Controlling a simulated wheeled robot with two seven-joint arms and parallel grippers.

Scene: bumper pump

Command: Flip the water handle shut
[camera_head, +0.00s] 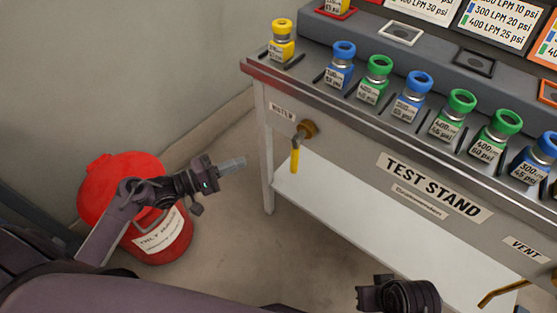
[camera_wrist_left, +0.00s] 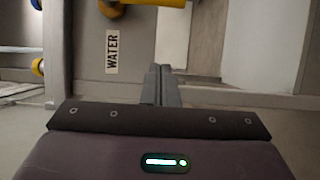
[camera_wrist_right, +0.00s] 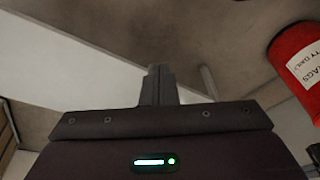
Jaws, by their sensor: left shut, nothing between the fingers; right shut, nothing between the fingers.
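The yellow water handle (camera_head: 295,159) hangs down from a brass valve (camera_head: 307,129) on the front of the test stand, beside the WATER label (camera_head: 283,111). My left gripper (camera_head: 242,162) is shut and empty, to the left of the handle and apart from it. In the left wrist view the shut fingers (camera_wrist_left: 160,72) point toward the stand, with the yellow handle (camera_wrist_left: 158,2) at the top edge and the WATER label (camera_wrist_left: 112,52) near it. My right gripper shows shut and empty in the right wrist view (camera_wrist_right: 157,72); in the head view its wrist is at the bottom edge.
The test stand (camera_head: 350,135) carries several yellow, blue and green capped pumps on top. A yellow vent handle (camera_head: 503,293) is at the lower right. A red bin (camera_head: 125,180) stands behind my left arm. A white lower shelf (camera_head: 345,225) lies under the stand.

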